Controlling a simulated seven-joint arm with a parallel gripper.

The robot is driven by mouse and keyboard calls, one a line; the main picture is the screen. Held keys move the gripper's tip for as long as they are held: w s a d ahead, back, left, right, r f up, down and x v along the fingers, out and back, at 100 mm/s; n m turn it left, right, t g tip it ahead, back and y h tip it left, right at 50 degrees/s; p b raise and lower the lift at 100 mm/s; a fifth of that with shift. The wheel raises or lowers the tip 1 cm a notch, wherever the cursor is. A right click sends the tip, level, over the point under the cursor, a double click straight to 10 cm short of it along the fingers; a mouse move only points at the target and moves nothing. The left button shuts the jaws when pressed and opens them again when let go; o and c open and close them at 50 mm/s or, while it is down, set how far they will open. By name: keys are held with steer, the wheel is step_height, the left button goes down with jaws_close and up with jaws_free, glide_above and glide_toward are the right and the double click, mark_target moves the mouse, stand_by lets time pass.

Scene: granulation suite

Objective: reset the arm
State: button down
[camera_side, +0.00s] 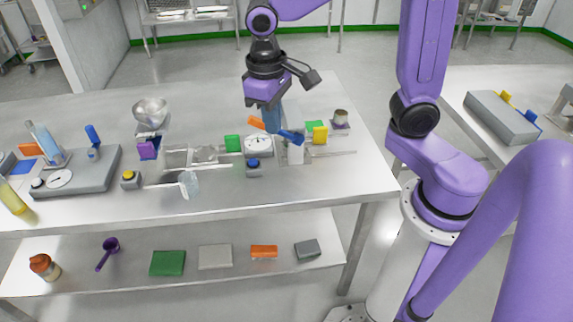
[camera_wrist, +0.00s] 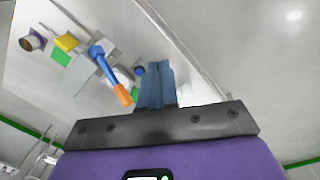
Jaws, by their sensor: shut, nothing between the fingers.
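My gripper (camera_side: 272,122) hangs fingers down above the back middle of the steel table (camera_side: 340,180). Its blue fingers are together with nothing between them, and they also show shut in the wrist view (camera_wrist: 157,75). In the side view, an orange and blue tool-like item (camera_side: 290,136) lies close to the fingertips, and it also shows beside the fingers in the wrist view (camera_wrist: 112,76). I cannot tell whether the fingers touch it.
A dial device (camera_side: 258,146), a green block (camera_side: 233,143), a yellow block (camera_side: 320,135) and a small cup (camera_side: 340,117) stand near my gripper. The table's back left is clear.

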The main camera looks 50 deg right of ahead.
steer(key=s+d+f+n, duration=0.1)
steer(key=s+d+n, duration=0.1)
steer(key=s+n, duration=0.3)
steer(key=s+d+f+n+y, duration=0.1)
steer(key=s+n, duration=0.4)
steer(key=s, duration=0.8)
steer(key=shift+d, duration=0.7)
stand_by(0.4)
